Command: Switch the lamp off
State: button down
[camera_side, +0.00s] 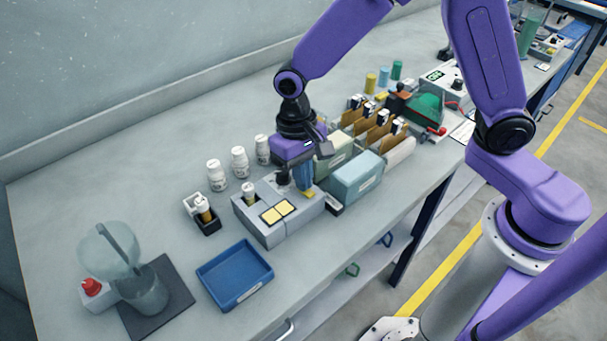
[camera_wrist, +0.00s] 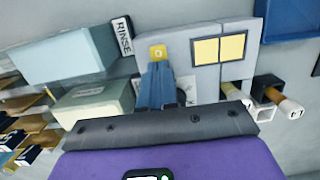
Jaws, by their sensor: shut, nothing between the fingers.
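A grey box (camera_side: 262,230) stands on the bench, with two yellow panels (camera_side: 278,211) on its top. It also shows in the wrist view (camera_wrist: 188,40), where the yellow panels (camera_wrist: 219,48) look bright. A small yellow square with a round mark (camera_wrist: 158,52) sits on the box's edge part; I take it to be the switch. My gripper (camera_side: 307,190) is over the right end of the box, pointing down. In the wrist view its blue fingers (camera_wrist: 157,68) are together and empty, with their tips beside the yellow square. I cannot tell whether they touch it.
A pale blue-green box (camera_side: 356,178) and a cream box (camera_side: 334,152) stand close on the right. A RINSE label (camera_wrist: 123,37) lies beside the grey box. White bottles (camera_side: 239,161) stand behind. A blue tray (camera_side: 235,273) and small holder (camera_side: 203,214) are left.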

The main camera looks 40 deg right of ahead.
jog(key=shift+s+f, duration=0.25)
jog(key=shift+s, duration=0.85)
jog(key=shift+r, duration=0.1)
jog(key=w+r, duration=0.3)
jog(key=r, duration=1.1)
jog(key=shift+a+r, duration=0.2)
jog(key=shift+w, duration=0.1)
